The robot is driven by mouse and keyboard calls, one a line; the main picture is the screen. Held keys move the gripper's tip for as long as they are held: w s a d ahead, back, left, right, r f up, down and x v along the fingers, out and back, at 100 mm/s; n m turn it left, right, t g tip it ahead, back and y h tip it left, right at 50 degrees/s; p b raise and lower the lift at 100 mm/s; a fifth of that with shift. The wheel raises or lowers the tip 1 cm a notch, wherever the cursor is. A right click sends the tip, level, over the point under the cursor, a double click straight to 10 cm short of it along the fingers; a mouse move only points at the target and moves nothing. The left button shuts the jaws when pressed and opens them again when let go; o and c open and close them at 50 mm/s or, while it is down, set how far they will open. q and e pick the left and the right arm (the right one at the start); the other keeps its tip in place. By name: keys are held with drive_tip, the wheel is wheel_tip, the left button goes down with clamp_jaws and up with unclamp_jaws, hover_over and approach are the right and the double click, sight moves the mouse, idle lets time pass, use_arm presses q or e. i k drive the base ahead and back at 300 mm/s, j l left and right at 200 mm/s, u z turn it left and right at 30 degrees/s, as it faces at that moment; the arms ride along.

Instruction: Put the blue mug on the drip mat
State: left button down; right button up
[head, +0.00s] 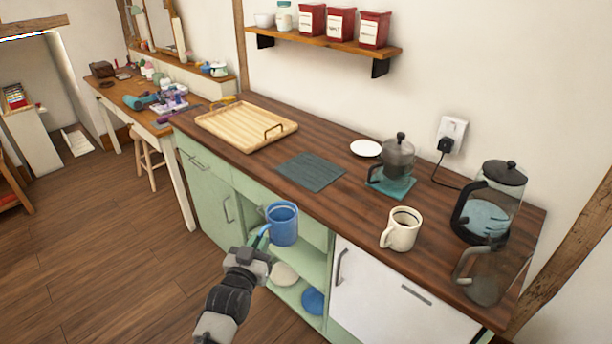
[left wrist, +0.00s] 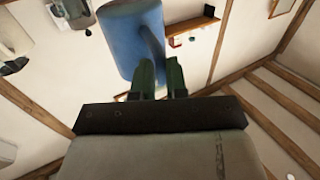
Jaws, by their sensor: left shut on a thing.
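The blue mug (head: 284,224) is upright in the air, in front of the counter's front edge in the head view. My left gripper (head: 262,238) is shut on its handle, on the mug's left side. In the left wrist view the blue mug (left wrist: 130,40) shows beyond the two green fingers (left wrist: 160,78), with its handle between them. The drip mat looks to be the dark grey-green mat (head: 311,171) lying flat and bare on the counter, behind and to the right of the mug. My right gripper is not in view.
A wooden tray (head: 246,127) lies left of the mat. A shelf (head: 320,40) hangs above.

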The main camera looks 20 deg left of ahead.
sight(306, 172)
drive_tip(key=i+j, duration=0.1)
drive_tip(key=i, duration=0.45)
drive_tip(key=i+j, duration=0.1)
drive_tip(key=i, duration=0.5)
drive_tip(key=l+z, duration=0.05)
